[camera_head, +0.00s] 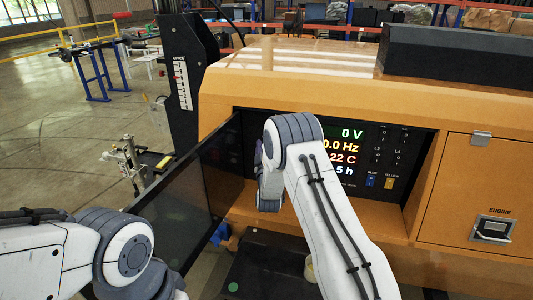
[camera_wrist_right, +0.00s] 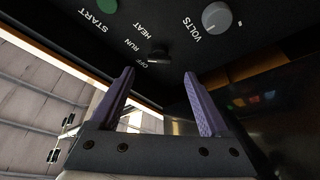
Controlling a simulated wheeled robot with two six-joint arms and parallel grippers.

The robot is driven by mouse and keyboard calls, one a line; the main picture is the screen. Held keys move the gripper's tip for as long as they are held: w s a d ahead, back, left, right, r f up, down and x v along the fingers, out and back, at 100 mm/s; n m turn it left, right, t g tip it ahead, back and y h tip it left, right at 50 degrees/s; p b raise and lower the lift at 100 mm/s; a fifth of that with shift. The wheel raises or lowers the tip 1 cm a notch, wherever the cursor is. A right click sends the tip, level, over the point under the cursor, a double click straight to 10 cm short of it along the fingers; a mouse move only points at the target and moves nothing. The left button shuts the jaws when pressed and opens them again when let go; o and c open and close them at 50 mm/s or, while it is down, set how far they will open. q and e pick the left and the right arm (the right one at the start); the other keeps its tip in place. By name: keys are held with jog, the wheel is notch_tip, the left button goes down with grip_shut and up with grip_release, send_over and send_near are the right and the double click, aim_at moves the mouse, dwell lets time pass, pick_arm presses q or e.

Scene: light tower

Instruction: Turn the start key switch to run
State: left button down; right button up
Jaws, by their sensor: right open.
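The start key switch (camera_wrist_right: 159,55) is a small dark knob on the black control panel in the right wrist view. The labels OFF, RUN and HEAT lie around its left side. Its handle is dark and its exact setting is hard to read. My right gripper (camera_wrist_right: 160,74) is open and empty, with its two purple fingers spread on either side below the switch, apart from it. In the head view my right arm reaches into the panel recess and hides the switch. My left gripper is outside the head view; only its arm shows at lower left.
A green START button (camera_wrist_right: 107,5) and a grey VOLTS knob (camera_wrist_right: 215,18) flank the switch. A lit display (camera_head: 345,145) reads 0 V. An open dark door (camera_head: 190,195) stands left of the recess in the orange housing (camera_head: 300,100). An ENGINE latch (camera_head: 493,230) sits right.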

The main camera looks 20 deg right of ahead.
jog(key=shift+b+v, duration=0.45)
jog(key=shift+v, duration=1.85)
jog(key=s+a+f+m+g+y, duration=0.2)
jog(key=s+g, duration=0.4)
jog(key=s, duration=0.4)
jog(key=s+a+f+m+g+y, duration=0.2)
jog(key=s+g, duration=0.3)
jog(key=s, duration=0.5)
jog(key=s+a+f+m+g+y, duration=0.25)
jog(key=s+g, duration=0.35)
jog(key=s, duration=0.5)
jog(key=s+a+r+n+g, duration=0.1)
jog(key=s+a+r+n, duration=0.2)
jog(key=s+a, duration=0.3)
jog(key=s+a+r+n+g+y, duration=0.1)
jog(key=s+a+r+n+g, duration=0.1)
jog(key=s+a+n, duration=0.3)
jog(key=s+a+r, duration=0.1)
jog(key=s+a, duration=0.1)
jog(key=s, duration=0.1)
jog(key=shift+a+r, duration=0.2)
jog(key=shift+a, duration=0.05)
